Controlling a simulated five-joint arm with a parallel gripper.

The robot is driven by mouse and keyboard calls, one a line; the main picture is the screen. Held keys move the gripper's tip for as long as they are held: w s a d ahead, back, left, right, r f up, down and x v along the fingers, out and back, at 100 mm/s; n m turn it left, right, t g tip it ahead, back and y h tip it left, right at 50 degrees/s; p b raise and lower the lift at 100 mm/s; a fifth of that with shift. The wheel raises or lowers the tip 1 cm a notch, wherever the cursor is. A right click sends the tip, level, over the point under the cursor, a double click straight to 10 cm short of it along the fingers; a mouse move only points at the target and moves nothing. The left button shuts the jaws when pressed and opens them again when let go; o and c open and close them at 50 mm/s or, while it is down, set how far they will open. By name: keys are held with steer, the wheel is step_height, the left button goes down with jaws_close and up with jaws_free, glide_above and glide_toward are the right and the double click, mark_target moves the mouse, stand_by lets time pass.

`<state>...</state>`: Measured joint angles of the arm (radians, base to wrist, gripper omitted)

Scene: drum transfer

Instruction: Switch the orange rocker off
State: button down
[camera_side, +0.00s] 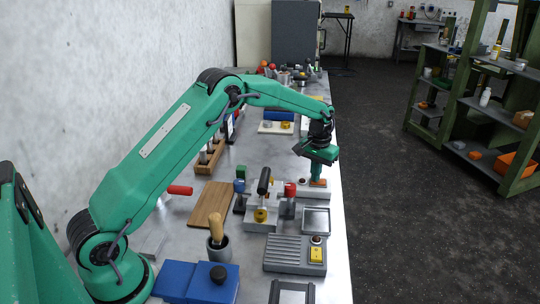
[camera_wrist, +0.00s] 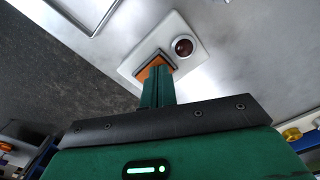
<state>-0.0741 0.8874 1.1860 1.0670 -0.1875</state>
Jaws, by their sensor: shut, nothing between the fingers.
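The orange rocker (camera_wrist: 151,63) sits on a pale plate (camera_wrist: 177,27) with a round dark red lamp (camera_wrist: 183,46) beside it. My gripper (camera_wrist: 158,76) is shut and empty, and its fingertips are at the rocker, covering part of it in the wrist view. I cannot tell for sure whether they touch or press it. In the side view my gripper (camera_side: 317,178) points down onto the rocker (camera_side: 318,183), of which only a small part shows. The lamp looks dark.
A square tray (camera_side: 316,220) lies close to the orange rocker's plate. A red-knobbed fixture (camera_side: 290,190) is just left of my gripper. The table's right edge is close by.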

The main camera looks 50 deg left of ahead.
steer(key=shift+r, duration=3.4)
steer(key=shift+r, duration=0.1)
